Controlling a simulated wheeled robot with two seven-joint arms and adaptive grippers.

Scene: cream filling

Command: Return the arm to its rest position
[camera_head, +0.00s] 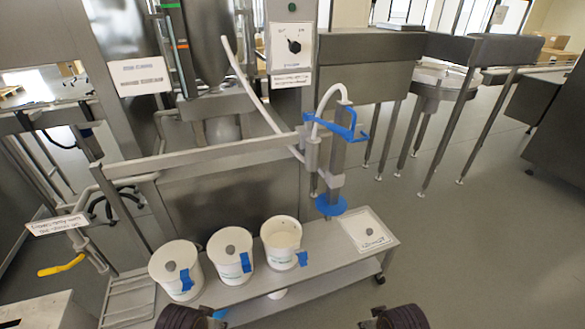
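My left gripper (184,317) and my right gripper (402,317) show only as dark ribbed parts at the bottom edge, cut off by the frame. Their fingertips cannot be made out, and neither is seen holding anything. They are well apart, in front of the metal bench. Three white buckets stand in a row on the bench: a left bucket (168,254) and a middle bucket (222,244) with lids, and a right bucket (276,233) that looks open with pale content. Each has a blue tag on its side.
A filling nozzle with a blue handle (345,127) and blue disc (331,206) stands over the bench, right of the buckets. A white square plate (366,231) lies at the bench's right end. A yellow-handled lever (60,267) is at left. Floor at right is clear.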

